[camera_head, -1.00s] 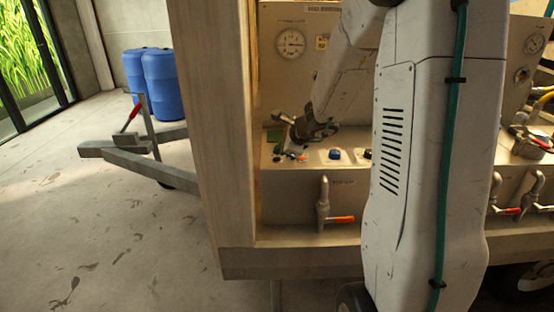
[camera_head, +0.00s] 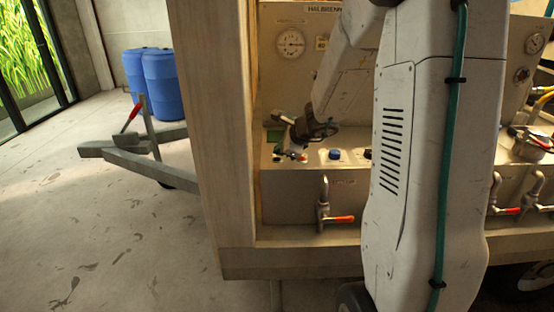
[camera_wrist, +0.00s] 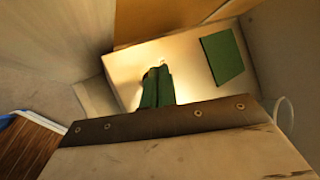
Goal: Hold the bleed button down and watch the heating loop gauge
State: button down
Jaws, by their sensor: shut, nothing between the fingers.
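A round white dial gauge (camera_head: 291,43) is on the upright back panel; its needle lies roughly level, but the scale is too small to read. My gripper (camera_head: 291,150) is low over the left part of the panel's ledge, its tips among small buttons. In the wrist view my gripper's green fingers (camera_wrist: 161,72) are together and empty, pointing at the pale ledge. A small pale and reddish spot shows at their tips; I cannot tell whether they touch or press a button. The bleed button cannot be picked out, as labels are unreadable and the gripper covers that area.
A red-handled valve (camera_head: 324,205) sticks out below. A wooden post (camera_head: 211,120) bounds the panel on the left. A green plate (camera_wrist: 222,57) lies beside the fingers. Blue barrels (camera_head: 163,83) stand far left.

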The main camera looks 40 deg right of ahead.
jog(key=shift+f, duration=0.2)
jog(key=shift+f, duration=0.25)
jog(key=shift+f, duration=0.4)
dwell(7.2)
